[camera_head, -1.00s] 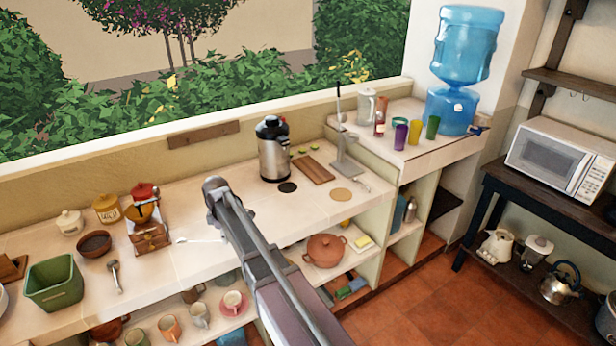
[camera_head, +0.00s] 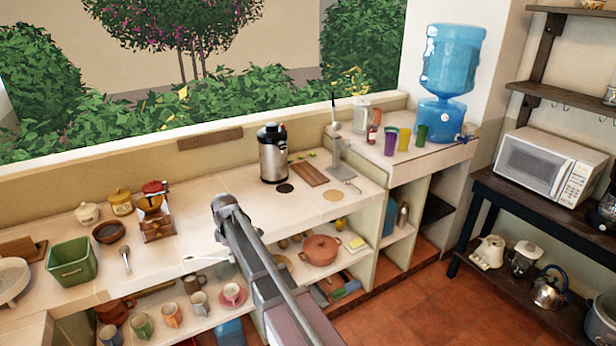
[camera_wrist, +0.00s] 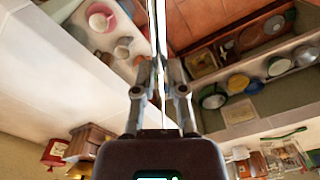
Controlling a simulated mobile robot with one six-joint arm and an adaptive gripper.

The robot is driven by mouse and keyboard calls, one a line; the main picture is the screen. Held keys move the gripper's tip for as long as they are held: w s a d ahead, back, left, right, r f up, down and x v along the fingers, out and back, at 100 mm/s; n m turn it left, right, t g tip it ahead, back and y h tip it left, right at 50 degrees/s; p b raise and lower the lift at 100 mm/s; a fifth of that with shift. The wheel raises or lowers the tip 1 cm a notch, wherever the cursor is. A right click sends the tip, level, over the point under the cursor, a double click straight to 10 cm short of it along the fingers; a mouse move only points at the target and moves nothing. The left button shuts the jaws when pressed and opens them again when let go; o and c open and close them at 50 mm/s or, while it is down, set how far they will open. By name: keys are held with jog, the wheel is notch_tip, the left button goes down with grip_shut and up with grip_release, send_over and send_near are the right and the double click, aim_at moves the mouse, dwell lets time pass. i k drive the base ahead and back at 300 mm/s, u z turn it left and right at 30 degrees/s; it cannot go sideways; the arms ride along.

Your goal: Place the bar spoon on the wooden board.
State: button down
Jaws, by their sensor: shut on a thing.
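In the wrist view my gripper (camera_wrist: 160,72) is shut on a thin, shiny rod, the bar spoon (camera_wrist: 158,30). The rod runs between the fingertips and up out of the picture. In the head view my arm hides the fingers, and a faint pale part of the spoon (camera_head: 195,258) shows left of the arm, over the front of the counter.
A grinder (camera_head: 157,220), a green bin (camera_head: 72,263) and another wooden piece (camera_head: 20,248) are at the left. The counter between grinder and juicer is clear.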

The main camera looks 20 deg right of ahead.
aim_at(309, 172)
jog(key=z, duration=0.85)
jog(key=i, duration=1.65)
